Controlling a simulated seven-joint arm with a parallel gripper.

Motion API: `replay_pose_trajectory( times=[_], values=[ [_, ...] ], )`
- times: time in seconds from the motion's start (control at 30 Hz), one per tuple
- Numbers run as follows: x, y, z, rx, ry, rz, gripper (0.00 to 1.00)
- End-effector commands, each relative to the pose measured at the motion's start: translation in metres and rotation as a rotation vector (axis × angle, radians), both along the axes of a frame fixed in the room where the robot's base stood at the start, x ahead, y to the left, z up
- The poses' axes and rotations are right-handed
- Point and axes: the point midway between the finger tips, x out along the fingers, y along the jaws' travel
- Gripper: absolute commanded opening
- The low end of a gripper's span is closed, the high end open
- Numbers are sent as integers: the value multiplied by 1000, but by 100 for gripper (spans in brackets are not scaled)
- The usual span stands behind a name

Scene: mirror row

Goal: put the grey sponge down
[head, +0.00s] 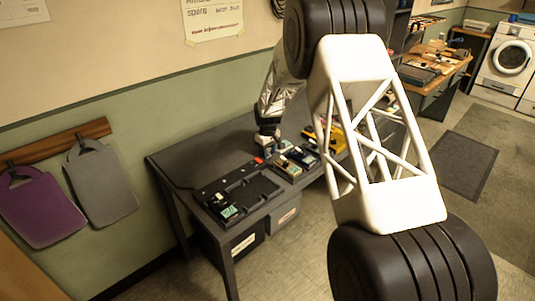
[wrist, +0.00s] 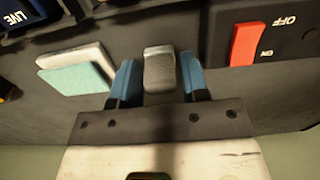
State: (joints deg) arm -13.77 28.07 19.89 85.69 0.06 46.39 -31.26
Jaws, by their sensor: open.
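The grey sponge (wrist: 160,70) is a small rounded block in the wrist view. It lies between the two blue fingers of my gripper (wrist: 160,78), with a narrow gap visible at each side. My gripper is open, and the sponge seems to rest on the dark tabletop (wrist: 130,28). In the head view my gripper (head: 266,141) is low over the back of the table, small and partly hidden. I cannot make out the grey sponge there.
A teal and white block (wrist: 76,68) lies just left of the fingers. A red rocker switch (wrist: 247,43) marked OFF and ON sits to the right. A blue LIVE-marked thing (wrist: 24,12) is at upper left. A black panel (head: 240,196) occupies the table's left part.

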Motion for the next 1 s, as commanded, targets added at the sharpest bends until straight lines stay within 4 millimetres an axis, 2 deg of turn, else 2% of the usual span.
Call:
replay_pose_trajectory(
  times=[0.6,0.8,1.0],
  values=[
    [0,0,91,0,-1,0,41],
    [0,0,106,0,0,0,41],
    [0,0,110,-1,1,0,41]
  ],
)
